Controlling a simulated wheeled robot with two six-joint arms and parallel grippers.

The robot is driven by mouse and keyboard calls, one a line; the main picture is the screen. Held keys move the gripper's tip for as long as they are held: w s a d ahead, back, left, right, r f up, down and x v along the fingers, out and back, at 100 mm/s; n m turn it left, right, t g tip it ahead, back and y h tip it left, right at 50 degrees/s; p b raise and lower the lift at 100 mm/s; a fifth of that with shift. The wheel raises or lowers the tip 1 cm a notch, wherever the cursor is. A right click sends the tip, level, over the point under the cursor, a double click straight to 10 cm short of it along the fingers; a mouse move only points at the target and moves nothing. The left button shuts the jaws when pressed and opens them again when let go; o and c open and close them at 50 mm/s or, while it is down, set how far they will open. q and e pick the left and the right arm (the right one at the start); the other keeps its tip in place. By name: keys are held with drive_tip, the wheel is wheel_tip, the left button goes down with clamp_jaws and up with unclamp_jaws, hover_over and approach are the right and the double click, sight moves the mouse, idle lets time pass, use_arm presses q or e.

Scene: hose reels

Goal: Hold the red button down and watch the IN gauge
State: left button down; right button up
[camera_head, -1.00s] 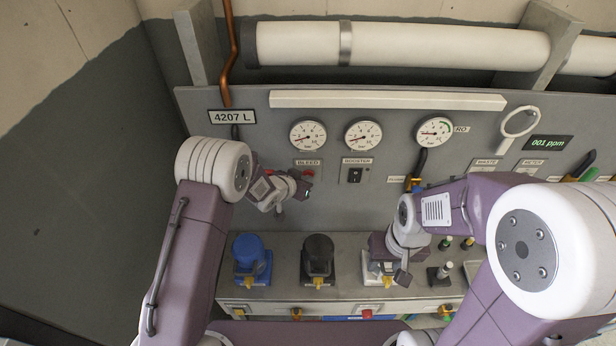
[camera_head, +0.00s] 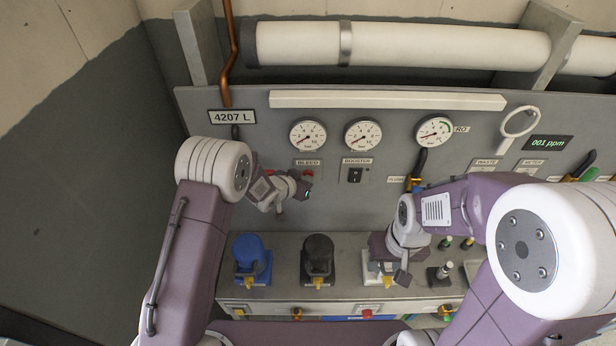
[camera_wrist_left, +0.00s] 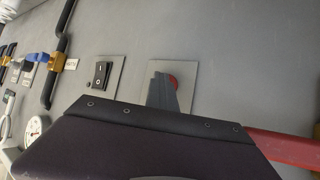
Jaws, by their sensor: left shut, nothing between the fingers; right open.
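The red button (camera_head: 308,172) sits on the grey panel under the BLEED label, mostly behind my left gripper (camera_head: 306,188). In the left wrist view my shut, empty left fingers (camera_wrist_left: 160,92) overlap the left part of the red button (camera_wrist_left: 172,82). They look up against it; I cannot tell how far it is pressed. Two round gauges, a left one (camera_head: 308,136) and a middle one (camera_head: 363,136), have needles toward the lower left. A third gauge (camera_head: 434,132) has a green arc. I cannot read which is IN. My right gripper (camera_head: 401,272) is open over the bench.
A black rocker switch (camera_head: 355,175) is right of the button. Blue (camera_head: 251,258) and black (camera_head: 318,258) fittings with yellow tabs stand on the bench below. A white pipe (camera_head: 440,46) runs above the panel. A display (camera_head: 548,143) reads 001 ppm.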

use_arm(q)
drive_tip(key=shift+s, duration=0.1)
idle(0.7)
drive_tip(key=shift+s+b, duration=0.35)
drive_tip(key=shift+s, duration=0.5)
drive_tip(key=s+b, duration=0.1)
drive_tip(key=s, duration=0.4)
